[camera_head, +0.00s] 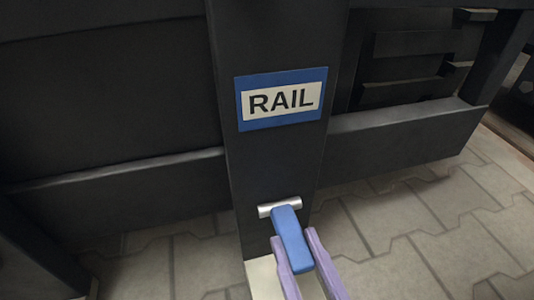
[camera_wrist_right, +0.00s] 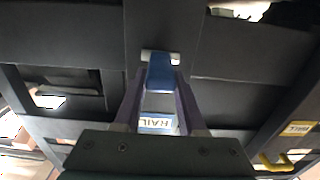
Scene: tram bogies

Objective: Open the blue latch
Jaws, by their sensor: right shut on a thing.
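The blue latch (camera_head: 291,238) is a blue handle on a silver pivot (camera_head: 279,207), fixed low on a dark upright post. It hangs down from the pivot, tilted slightly to the right in the head view. My right gripper (camera_head: 293,247) has its two purple fingers on either side of the handle, shut on it. In the right wrist view the blue latch (camera_wrist_right: 160,72) shows between the fingertips of my right gripper (camera_wrist_right: 159,82). My left gripper is not in view.
A blue and white RAIL sign (camera_head: 282,98) is on the post (camera_head: 275,160) above the latch. Dark beams and panels lie on both sides. Grey paving (camera_head: 420,225) shows below. A yellow handle (camera_wrist_right: 275,163) is at the lower right of the wrist view.

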